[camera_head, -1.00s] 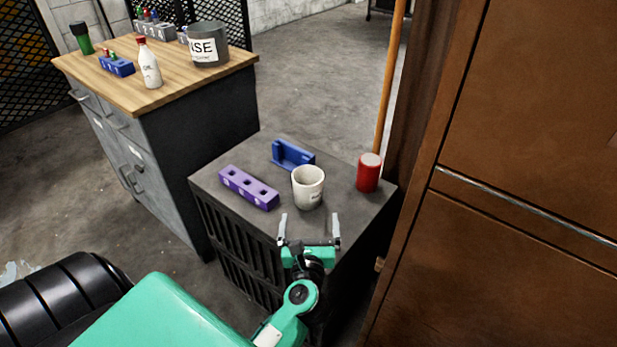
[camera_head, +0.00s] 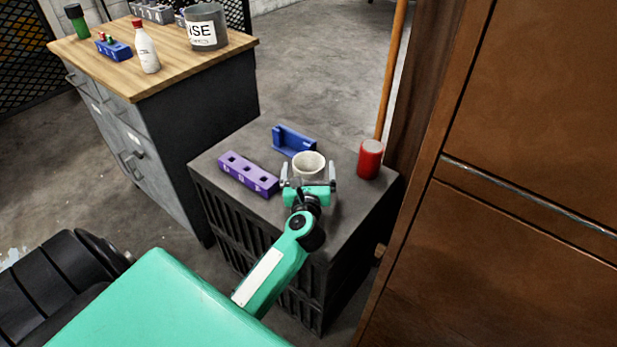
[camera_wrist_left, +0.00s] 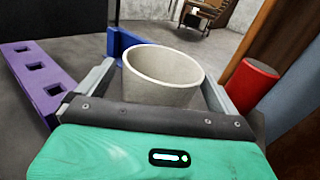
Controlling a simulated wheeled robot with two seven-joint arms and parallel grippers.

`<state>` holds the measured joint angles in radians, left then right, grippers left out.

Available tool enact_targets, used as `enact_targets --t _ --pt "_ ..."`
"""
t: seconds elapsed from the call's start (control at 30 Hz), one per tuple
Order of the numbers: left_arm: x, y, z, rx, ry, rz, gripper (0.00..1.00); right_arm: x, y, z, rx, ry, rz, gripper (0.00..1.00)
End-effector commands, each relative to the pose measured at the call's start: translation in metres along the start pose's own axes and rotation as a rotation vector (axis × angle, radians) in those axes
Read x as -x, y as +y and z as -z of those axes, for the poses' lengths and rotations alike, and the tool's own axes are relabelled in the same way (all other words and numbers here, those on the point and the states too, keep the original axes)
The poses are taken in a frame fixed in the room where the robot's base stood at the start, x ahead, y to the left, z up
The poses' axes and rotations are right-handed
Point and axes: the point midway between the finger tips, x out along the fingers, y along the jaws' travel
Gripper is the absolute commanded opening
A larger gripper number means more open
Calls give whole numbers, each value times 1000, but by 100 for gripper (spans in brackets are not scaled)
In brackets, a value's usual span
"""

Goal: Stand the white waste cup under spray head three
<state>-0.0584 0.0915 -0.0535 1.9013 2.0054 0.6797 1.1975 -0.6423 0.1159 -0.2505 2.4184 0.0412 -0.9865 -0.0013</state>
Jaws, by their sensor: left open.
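The white waste cup (camera_head: 308,164) stands upright on the dark low cabinet (camera_head: 345,215). My left gripper (camera_head: 308,179) is open, with one finger on each side of the cup; its body hides the cup's lower front. In the left wrist view the cup (camera_wrist_left: 163,76) sits between the two spread fingers, its rim and empty inside showing. I cannot tell whether the fingers touch it. My right gripper is not in view. No spray head can be made out in these frames.
A purple block with square holes (camera_head: 248,174) lies left of the cup. A blue holder (camera_head: 293,141) is behind it, and a red cylinder (camera_head: 370,159) stands to its right. A wood-topped cabinet (camera_head: 185,68) with bottles stands at the left; brown panels (camera_head: 500,200) rise at the right.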

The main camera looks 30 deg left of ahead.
Motion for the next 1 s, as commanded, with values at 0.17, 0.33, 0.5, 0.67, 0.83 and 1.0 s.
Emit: enact_targets --t 0.17,0.33,0.5,0.67,0.83,1.0 --pt "-18 -1 1 0 1 1 98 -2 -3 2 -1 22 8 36" --pt "-19 -1 1 0 2 1 98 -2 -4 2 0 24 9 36" --pt "-19 -1 1 0 2 1 80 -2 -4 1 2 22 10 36" --pt "-19 -1 1 0 1 1 49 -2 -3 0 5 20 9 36" --pt "-19 -1 1 0 1 1 46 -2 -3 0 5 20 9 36" --pt "-19 -1 -1 0 1 1 46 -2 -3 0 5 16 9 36"
